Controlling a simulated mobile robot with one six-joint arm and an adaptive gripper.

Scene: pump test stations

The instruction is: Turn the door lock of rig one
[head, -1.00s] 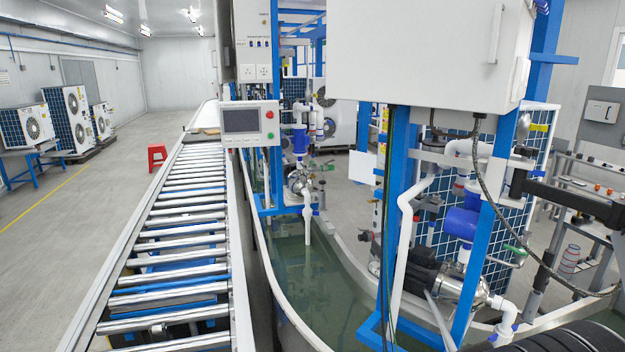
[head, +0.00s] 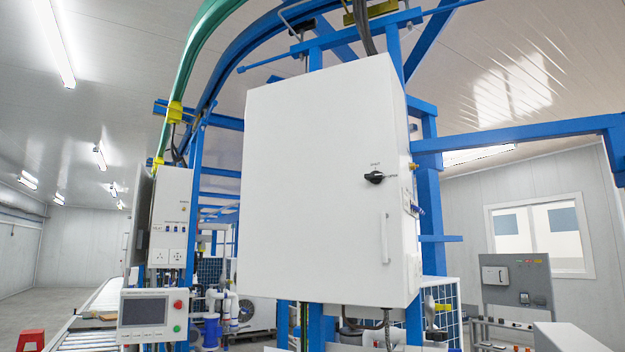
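A large white cabinet (head: 310,200) hangs on a blue frame in the middle of the head view, its door shut. A black rotary door lock (head: 375,178) sits on the right part of the door, its lever pointing roughly sideways to the right. Small print above the lock is too small to read. A pale vertical handle (head: 385,238) is below the lock. No label shows which rig this is. My gripper is not in view.
A control panel with a screen (head: 151,313) stands at the lower left, beside a white socket box (head: 170,218). Blue beams (head: 520,133) cross at the right. A grey panel (head: 517,282) and a window (head: 540,232) are behind at the right.

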